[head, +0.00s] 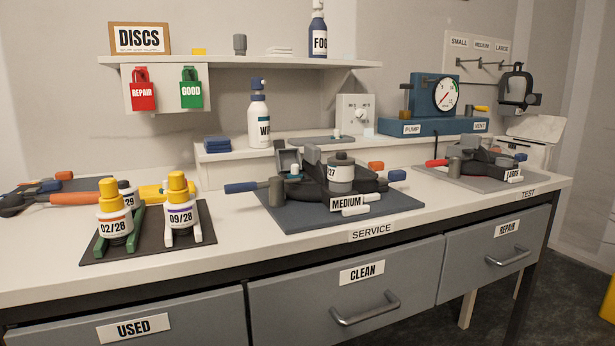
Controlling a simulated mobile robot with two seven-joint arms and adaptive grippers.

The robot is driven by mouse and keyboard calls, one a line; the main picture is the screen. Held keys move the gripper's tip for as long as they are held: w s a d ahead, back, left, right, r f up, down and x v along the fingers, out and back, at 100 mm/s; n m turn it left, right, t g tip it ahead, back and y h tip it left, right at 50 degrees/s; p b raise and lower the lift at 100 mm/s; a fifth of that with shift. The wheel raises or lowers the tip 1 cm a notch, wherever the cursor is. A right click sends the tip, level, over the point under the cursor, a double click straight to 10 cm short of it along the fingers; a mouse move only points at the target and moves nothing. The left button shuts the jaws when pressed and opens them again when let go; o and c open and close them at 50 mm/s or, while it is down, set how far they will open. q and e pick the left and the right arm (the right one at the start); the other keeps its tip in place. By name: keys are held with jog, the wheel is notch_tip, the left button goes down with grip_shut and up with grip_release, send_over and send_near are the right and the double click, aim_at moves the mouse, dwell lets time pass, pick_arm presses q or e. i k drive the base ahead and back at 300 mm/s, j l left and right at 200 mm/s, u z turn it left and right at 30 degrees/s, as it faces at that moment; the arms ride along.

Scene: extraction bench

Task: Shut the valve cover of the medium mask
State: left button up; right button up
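The medium mask (375,184) lies on a dark blue mat (285,218) in the service area, with a "MEDIUM" tag (347,202) at its front. A grey canister with a white label ending in "27" (341,176) sits in its middle. At its back left, a grey flap (288,158) stands raised beside a small white knob (295,170); it looks like the valve cover, standing open. A grey block (312,154) stands just right of it. Neither of my grippers is in the head view.
The large mask (482,160) lies at right. A spray bottle (259,120) stands behind. The front bench strip is clear.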

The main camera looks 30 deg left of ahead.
aim_at(284, 158)
jog(key=u, duration=0.45)
jog(key=i+l+u, duration=0.2)
jog(key=l, duration=0.15)
jog(key=i+l+u, duration=0.25)
jog(key=l+u, duration=0.2)
jog(key=l, duration=0.3)
jog(key=i, duration=0.05)
